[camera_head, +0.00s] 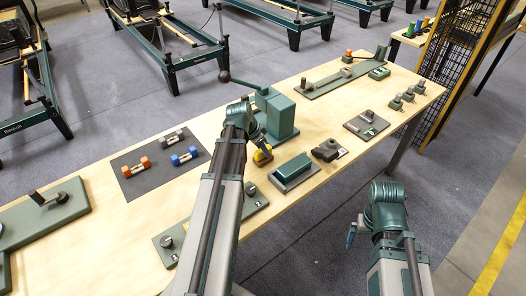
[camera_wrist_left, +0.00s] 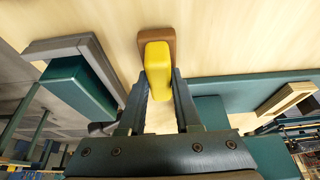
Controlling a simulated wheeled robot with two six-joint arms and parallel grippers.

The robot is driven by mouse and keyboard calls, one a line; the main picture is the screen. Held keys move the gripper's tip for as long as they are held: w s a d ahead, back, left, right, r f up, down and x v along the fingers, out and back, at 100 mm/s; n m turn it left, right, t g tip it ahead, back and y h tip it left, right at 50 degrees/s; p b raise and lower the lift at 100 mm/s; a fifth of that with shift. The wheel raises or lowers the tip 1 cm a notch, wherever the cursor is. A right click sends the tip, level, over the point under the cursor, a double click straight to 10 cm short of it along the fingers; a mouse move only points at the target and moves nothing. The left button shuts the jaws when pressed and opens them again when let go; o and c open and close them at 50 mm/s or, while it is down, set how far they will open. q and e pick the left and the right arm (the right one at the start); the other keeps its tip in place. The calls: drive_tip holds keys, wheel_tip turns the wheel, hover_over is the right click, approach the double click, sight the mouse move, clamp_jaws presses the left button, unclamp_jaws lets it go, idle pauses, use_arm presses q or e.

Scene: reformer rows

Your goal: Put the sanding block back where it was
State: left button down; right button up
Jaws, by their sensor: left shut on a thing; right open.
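The sanding block, taken to be the yellow block with a brown base, shows at the tip of my left gripper in the head view (camera_head: 263,155). In the left wrist view the yellow block (camera_wrist_left: 157,58) stands between the two fingers of my left gripper (camera_wrist_left: 160,85), which is shut on it. Bare wood lies around its brown end. I cannot tell whether it touches the table. My right gripper (camera_head: 353,232) is off the table's front edge at the lower right, open and apart from everything.
On the wooden table (camera_head: 220,118), a green box-shaped machine (camera_head: 281,115) stands just behind the left gripper. A green block on a grey tray (camera_head: 293,170) lies to its right, a dark tool (camera_head: 327,150) beyond. A dark mat (camera_head: 145,180) with small dumbbells lies left.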

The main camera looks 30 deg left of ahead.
use_arm(q)
drive_tip(key=shift+f, duration=0.15)
drive_tip(key=c, duration=0.6)
unclamp_jaws()
drive_tip(key=shift+r, duration=0.3)
drive_tip(key=p+v, duration=1.1)
drive_tip(key=v, duration=0.1)
drive_tip(key=shift+f, duration=0.15)
